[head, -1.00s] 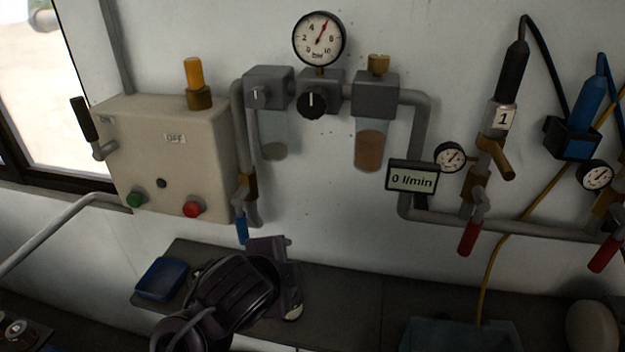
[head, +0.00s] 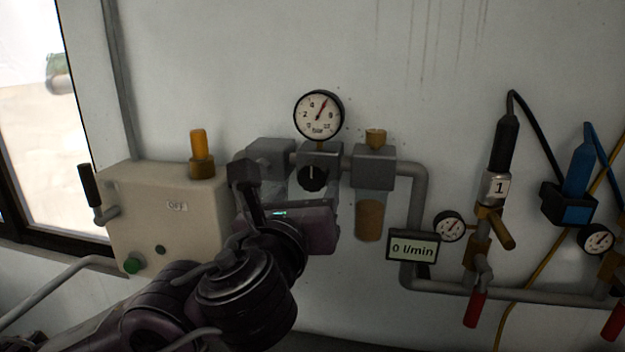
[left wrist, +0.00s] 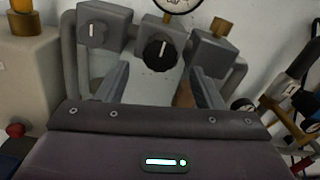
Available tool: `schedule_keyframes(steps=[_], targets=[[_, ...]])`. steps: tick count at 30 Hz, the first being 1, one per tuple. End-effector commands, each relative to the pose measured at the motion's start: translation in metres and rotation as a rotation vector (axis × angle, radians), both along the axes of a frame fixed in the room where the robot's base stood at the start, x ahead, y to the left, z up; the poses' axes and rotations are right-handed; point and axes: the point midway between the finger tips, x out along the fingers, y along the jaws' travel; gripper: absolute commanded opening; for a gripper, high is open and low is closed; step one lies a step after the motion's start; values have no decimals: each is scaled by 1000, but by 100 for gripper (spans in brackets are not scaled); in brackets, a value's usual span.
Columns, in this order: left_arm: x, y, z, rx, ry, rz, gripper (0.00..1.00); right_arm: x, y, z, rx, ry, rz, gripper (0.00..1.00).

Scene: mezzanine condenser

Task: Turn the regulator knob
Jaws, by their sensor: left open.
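The regulator knob (head: 313,178) is black with a white mark pointing up. It sits on the front of the grey middle block, under the round pressure gauge (head: 319,115), whose needle points up and to the right. My left gripper (head: 312,193) is in front of and just below the knob, with its body covering part of the filter bowl to the left. In the left wrist view the knob (left wrist: 163,53) is beyond the two open fingers (left wrist: 160,84), roughly centred between them and not touched. My right gripper is not in view.
A beige switch box (head: 160,215) with a yellow-topped lamp is on the left. The brown bowl (head: 370,217) hangs close to the right of my gripper. A flow display (head: 412,247) reads 0 l/min. Pipes and red-handled valves (head: 474,308) are further right.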

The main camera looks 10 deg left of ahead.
Motion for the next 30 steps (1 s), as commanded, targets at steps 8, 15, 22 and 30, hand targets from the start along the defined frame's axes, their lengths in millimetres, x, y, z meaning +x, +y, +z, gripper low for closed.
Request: schedule_keyframes(steps=[8,15,22,30], targets=[[45,1,1,-3,0,2,61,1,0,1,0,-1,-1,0],[59,1,0,-5,0,1,61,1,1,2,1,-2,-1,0],[59,1,0,-5,1,1,58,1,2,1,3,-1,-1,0],[59,0,0,-5,1,0,23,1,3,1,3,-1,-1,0]])
